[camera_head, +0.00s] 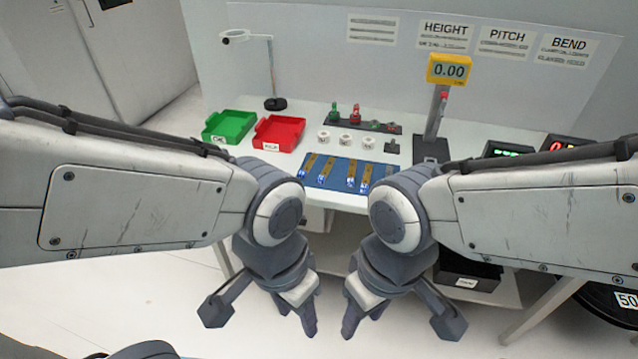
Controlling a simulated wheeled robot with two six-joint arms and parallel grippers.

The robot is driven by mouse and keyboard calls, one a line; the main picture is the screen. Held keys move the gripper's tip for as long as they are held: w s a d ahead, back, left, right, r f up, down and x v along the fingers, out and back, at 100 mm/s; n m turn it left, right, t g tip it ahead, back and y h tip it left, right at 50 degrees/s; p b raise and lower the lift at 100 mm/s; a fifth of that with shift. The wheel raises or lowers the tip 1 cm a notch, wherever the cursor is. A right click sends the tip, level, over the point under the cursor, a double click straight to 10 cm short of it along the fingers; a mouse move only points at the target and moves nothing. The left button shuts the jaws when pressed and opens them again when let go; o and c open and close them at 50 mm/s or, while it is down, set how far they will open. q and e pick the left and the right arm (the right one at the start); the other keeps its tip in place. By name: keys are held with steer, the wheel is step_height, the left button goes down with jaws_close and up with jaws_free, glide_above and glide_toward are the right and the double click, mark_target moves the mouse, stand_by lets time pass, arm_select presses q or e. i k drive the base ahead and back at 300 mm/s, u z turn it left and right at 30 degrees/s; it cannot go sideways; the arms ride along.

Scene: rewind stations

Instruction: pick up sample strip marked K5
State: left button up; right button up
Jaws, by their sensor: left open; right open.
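Several narrow brown sample strips with blue-and-white ends lie apart on a blue mat (339,174) near the bench's front edge. They include a far left strip (308,163), a second strip (326,170), a third strip (352,173) and a far right strip (367,174). Their marks are too small to read, so I cannot tell which is K5. My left gripper (262,320) is open and empty, pointing down in front of the bench. My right gripper (400,325) is open and empty beside it, also in front of the bench. Neither touches a strip.
Behind the mat stand white rolls (345,140) and a dark rack (362,126) with red and green pieces. A green tray (228,127) and a red tray (279,133) sit left. A yellow height gauge (449,70) stands right. A black bin (467,275) is below the bench.

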mark_target(350, 181)
steer(key=u, duration=0.35)
steer(key=i, duration=1.1)
steer(key=z, duration=0.15)
